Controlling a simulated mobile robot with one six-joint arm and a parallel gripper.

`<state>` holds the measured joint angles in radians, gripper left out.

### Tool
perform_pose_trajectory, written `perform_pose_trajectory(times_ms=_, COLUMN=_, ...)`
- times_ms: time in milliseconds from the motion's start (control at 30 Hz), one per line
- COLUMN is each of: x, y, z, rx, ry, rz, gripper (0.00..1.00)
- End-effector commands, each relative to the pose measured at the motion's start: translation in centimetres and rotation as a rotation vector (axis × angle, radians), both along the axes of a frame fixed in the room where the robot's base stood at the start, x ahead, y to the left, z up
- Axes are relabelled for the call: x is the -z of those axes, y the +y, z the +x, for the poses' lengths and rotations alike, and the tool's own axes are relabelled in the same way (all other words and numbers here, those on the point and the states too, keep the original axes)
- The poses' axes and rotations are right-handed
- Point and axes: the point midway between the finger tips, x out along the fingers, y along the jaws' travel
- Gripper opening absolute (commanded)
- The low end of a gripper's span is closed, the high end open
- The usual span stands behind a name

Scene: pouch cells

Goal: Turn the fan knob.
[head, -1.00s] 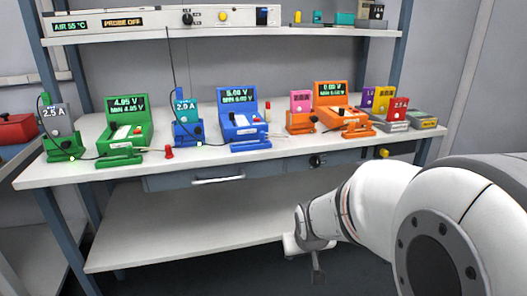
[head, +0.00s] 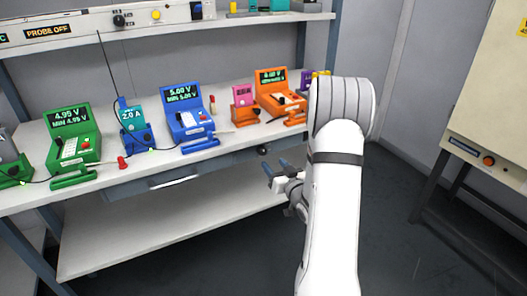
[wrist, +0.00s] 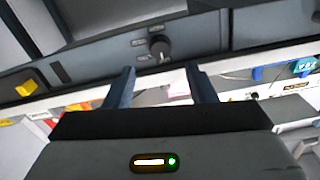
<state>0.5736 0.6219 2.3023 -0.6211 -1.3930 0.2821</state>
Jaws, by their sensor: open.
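A black round knob (head: 264,150) sits on the front rail of the bench, right of the drawer. In the wrist view the black knob (wrist: 160,48) has small labels around it, too small to read, so I cannot confirm it is the fan knob. My gripper (head: 277,167) is open and empty, just in front of and slightly below this knob in the head view. In the wrist view my gripper (wrist: 160,78) has its two fingers apart, with the knob beyond the gap between them and apparently untouched.
The drawer handle (head: 174,181) sticks out left. Another black knob (head: 119,20) is on the upper shelf panel. Green (head: 72,145) and blue (head: 187,120) testers stand on the bench. A cabinet (head: 490,110) stands right.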

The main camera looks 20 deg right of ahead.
Motion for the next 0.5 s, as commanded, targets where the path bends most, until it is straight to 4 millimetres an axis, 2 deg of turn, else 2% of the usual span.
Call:
perform_pose_trajectory(times_ms=300, x=0.1, y=0.3, z=4.8, rx=-0.003, ry=-0.002, rz=0.000, gripper=0.51)
perform_pose_trajectory(times_ms=500, x=0.1, y=0.3, z=6.9, rx=-0.001, ry=-0.001, rz=0.000, gripper=0.51)
